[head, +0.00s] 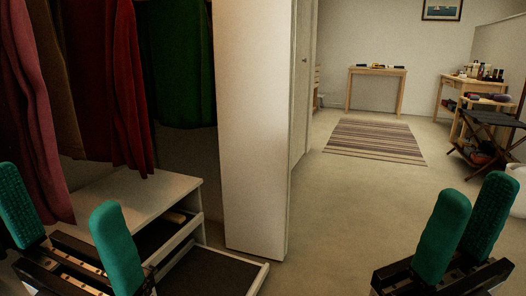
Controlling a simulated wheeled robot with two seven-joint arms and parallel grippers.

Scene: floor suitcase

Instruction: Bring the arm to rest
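My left gripper (58,192) is at the lower left, with its two green fingers spread wide apart. It is open, with nothing seen between the fingers. My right gripper (476,188) is at the lower right, seen at an angle. Its two green fingers stand apart with a narrow gap showing and nothing between them. Both grippers point up and forward; the arms behind them are mostly out of view.
Red, brown and green clothes (127,90) hang at the left above a white drawer unit (120,188) with a drawer pulled out. A white partition (253,130) stands mid-view. Bare floor (340,215) leads to a striped rug (375,141), a wooden table (377,70) and a folding rack (490,119).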

